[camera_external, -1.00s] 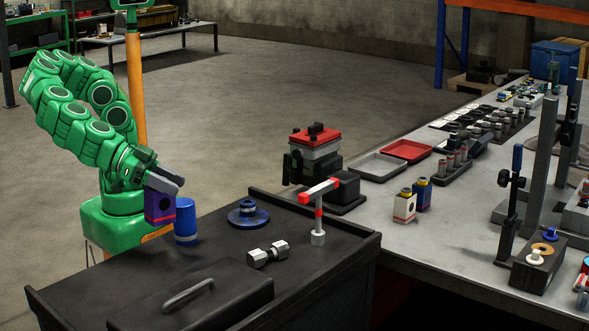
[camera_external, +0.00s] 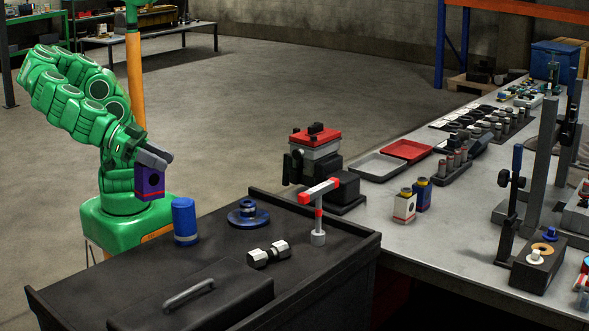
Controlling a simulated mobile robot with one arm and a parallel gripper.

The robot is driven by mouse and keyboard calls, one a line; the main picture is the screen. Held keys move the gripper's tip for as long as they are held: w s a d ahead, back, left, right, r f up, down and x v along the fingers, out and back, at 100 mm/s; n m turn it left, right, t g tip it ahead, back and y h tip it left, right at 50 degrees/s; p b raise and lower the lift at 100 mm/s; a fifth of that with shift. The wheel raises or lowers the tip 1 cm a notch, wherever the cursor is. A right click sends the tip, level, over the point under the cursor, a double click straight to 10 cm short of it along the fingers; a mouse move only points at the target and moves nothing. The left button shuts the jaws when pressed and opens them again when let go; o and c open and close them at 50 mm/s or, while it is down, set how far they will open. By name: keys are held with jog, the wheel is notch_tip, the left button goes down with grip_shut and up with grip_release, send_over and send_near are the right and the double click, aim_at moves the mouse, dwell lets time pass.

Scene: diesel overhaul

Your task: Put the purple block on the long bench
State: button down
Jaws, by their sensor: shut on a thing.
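The purple block (camera_external: 150,182) has a dark round mark and a red lower edge. It hangs in my gripper (camera_external: 154,168) at the left, which is shut on it. The block appears clear of the dark cart, to the left of the blue cylinder. The long bench (camera_external: 395,258) runs along the right side, grey-topped, with many parts on it. My gripper is far from the bench, with the cart between them in the picture. The fingertips are partly hidden by the block.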

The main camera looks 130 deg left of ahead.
notch_tip(320, 180, up, 5)
jog(key=shift+w+a+f, duration=0.1)
jog(key=shift+w, duration=0.05)
jog(key=w+a+n+g+y, duration=0.1)
jog(key=w+a, duration=0.6)
jog(key=a, duration=0.3)
jog(key=w+a+n+g+y, duration=0.1)
jog(key=w+a+y, duration=0.1)
jog(key=w+a, duration=0.65)
jog(key=w+a+n+g+y, duration=0.1)
jog(key=a+n+g+y, duration=0.15)
jog(key=a, duration=3.05)
notch_tip(320, 180, down, 14)
jog(key=shift+d, duration=0.25)
jog(key=shift+w+f+n+h, duration=0.1)
jog(key=shift+w+n+h, duration=0.05)
jog(key=shift+n+h, duration=0.1)
